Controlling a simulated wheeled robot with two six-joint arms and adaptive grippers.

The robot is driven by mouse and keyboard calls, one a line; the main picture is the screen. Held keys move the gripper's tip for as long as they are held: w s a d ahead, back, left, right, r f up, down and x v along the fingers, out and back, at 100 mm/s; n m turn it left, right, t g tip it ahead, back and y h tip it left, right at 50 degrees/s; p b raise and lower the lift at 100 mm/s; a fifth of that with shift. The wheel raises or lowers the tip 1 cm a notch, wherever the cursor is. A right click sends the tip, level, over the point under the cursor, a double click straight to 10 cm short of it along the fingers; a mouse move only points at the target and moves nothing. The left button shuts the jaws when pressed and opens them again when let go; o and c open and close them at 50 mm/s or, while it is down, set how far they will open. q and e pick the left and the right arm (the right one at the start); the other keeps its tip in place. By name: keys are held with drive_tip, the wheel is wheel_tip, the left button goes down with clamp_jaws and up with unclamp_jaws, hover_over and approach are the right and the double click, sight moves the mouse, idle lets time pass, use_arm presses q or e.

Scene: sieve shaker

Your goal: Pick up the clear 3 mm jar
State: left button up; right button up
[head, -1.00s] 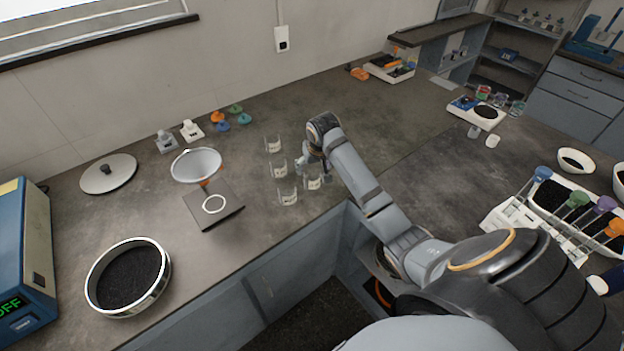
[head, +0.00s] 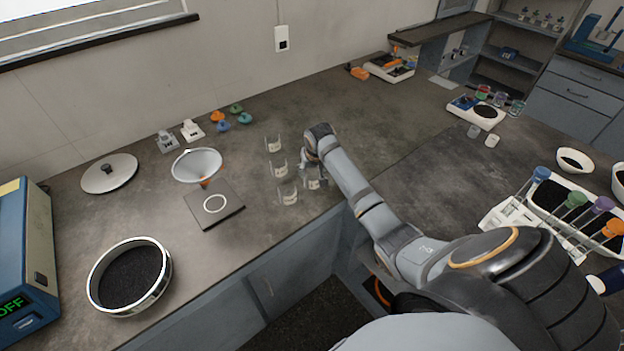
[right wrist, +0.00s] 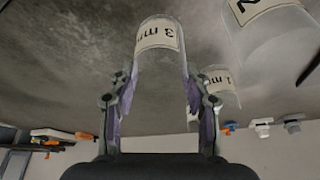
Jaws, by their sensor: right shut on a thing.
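The clear 3 mm jar (right wrist: 160,62) shows its label in the right wrist view, between the two fingers of my right gripper (right wrist: 160,105). In the head view this jar (head: 314,183) stands at the front right of a small group of clear jars, partly behind the fingers. My right gripper (head: 312,168) is shut on it, a finger against each side. I cannot tell whether the jar is clear of the bench. My left gripper is not in view.
Other clear jars stand close left: one at the front (head: 288,194), one in the middle (head: 279,169), one behind (head: 273,145). The funnel (head: 197,165) and sieve (head: 130,277) are farther left. The bench (head: 370,105) behind my arm is clear.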

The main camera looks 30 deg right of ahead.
drive_tip(key=shift+r, duration=0.1)
drive_tip(key=shift+r, duration=0.3)
drive_tip(key=s+a+r+b, duration=0.2)
drive_tip(key=s+a+r, duration=0.1)
drive_tip(key=s+r, duration=0.9)
drive_tip(key=shift+s, duration=0.85)
drive_tip(key=shift+a+r, duration=0.1)
drive_tip(key=w+a+f+n, duration=0.2)
drive_tip(key=w+a+f, duration=0.1)
drive_tip(key=a, duration=0.4)
drive_tip(key=w+a+f+n+y, duration=0.1)
drive_tip(key=a+f, duration=0.3)
drive_tip(key=a, duration=0.4)
drive_tip(key=shift+w+n+y, duration=0.3)
drive_tip(key=shift+w+n, duration=0.2)
drive_tip(key=shift+w, duration=0.4)
